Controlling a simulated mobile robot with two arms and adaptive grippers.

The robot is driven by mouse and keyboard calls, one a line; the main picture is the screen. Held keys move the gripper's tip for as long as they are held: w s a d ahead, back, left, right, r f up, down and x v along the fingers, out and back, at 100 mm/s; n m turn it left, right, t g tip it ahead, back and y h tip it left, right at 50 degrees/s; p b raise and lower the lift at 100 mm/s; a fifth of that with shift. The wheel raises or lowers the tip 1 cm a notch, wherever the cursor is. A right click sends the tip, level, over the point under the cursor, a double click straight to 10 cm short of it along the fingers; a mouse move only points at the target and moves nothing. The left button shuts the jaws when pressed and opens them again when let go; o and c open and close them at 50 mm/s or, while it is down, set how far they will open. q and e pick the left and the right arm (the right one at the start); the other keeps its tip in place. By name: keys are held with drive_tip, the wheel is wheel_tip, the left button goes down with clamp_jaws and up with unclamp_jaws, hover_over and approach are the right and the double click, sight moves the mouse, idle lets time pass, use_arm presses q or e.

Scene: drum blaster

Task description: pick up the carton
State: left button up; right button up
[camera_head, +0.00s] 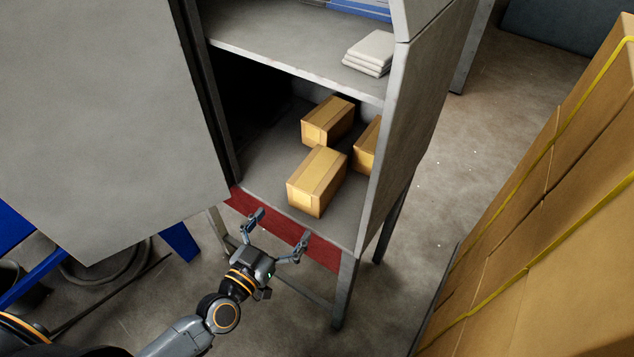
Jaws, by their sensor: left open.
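Several small brown cartons sit on the lower shelf (275,150) of a grey cabinet. The nearest carton (316,182) is close to the shelf's front edge. Another carton (327,120) stands behind it, and a third carton (367,146) is at the right, partly hidden by the cabinet's side wall. My left gripper (283,228) is open and empty in front of the cabinet, by the red front strip (255,214). Its fingers are spread and point toward the nearest carton, apart from it. My right gripper is not in view.
The cabinet's grey door (100,110) stands open at the left. Its right side wall (418,110) bounds the shelf. Folded white cloths (371,52) lie on the upper shelf. Large strapped boxes (550,220) stand at the right, with bare floor (440,200) between.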

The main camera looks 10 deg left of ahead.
sight(315, 178)
use_arm(q)
drive_tip(key=x, duration=0.6)
drive_tip(key=r+x, duration=0.1)
drive_tip(key=x, duration=0.2)
drive_tip(key=shift+d, duration=0.25)
drive_tip(key=x, duration=0.4)
drive_tip(key=shift+w+r, duration=0.15)
drive_tip(key=shift+w, duration=0.25)
drive_tip(key=shift+s, duration=0.1)
drive_tip(key=c, duration=1.7)
drive_tip(key=shift+r, duration=0.2)
